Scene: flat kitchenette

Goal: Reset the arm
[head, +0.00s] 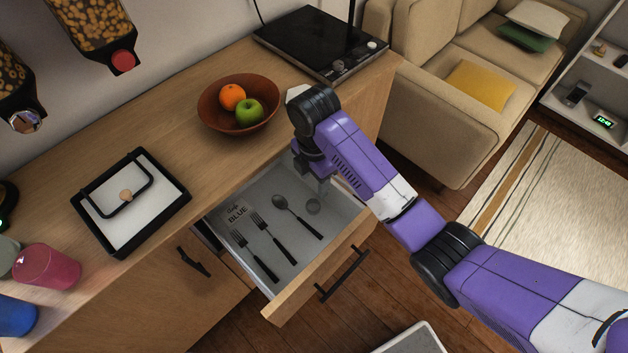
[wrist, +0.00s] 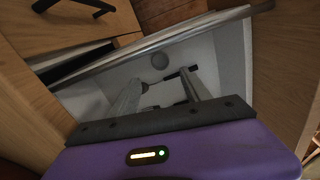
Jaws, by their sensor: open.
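My gripper (head: 324,184) hangs over the back right part of an open drawer (head: 341,216), with my purple arm reaching in from the right. In the wrist view my gripper (wrist: 163,90) shows two grey fingers apart with nothing held between them. Whether the fingertips touch the drawer floor I cannot tell.
The drawer's front has a dark handle (head: 342,274). On the counter stand a fruit bowl (head: 212,121) with an orange and a green apple, a black-framed tray (head: 95,226), cups at the left, and a cooktop (head: 318,45). A beige sofa (head: 425,125) stands at the right.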

